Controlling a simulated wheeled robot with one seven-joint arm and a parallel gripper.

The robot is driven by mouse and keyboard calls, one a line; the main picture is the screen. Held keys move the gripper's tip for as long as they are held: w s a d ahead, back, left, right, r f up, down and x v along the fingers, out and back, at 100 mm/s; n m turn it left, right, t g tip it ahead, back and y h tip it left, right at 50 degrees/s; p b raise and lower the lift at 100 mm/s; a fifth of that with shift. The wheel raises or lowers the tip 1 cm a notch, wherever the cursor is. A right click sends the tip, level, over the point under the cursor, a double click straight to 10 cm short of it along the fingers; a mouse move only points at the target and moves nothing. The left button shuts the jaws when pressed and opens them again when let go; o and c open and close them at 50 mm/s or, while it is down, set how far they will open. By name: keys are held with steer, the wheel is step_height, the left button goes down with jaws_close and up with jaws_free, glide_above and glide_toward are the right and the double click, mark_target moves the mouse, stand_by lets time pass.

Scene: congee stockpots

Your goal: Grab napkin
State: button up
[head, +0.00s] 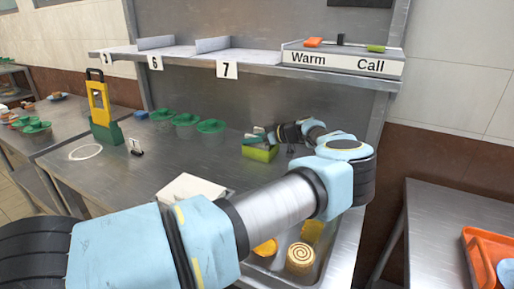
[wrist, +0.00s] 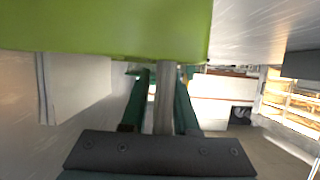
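A bright green box (head: 259,153) stands on the steel counter, and it fills the top of the wrist view (wrist: 110,28). No napkin can be made out clearly; the inside of the box is hidden from both views. My gripper (head: 256,134) is at the box, its teal fingers just above or behind it in the head view. In the wrist view the two dark green fingers (wrist: 162,80) stand apart beneath the green box. A grey strip shows between them; I cannot tell whether it is background.
A white block (head: 190,187) lies on the counter, partly behind my arm. Several green-lidded bowls (head: 185,119), a yellow-and-green stand (head: 102,110) and a white ring (head: 86,152) are at the left. Round foods (head: 300,258) sit in a tray below my arm. A shelf (head: 190,54) runs above.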

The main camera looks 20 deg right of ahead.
jaws_close()
stand_by(0.5)
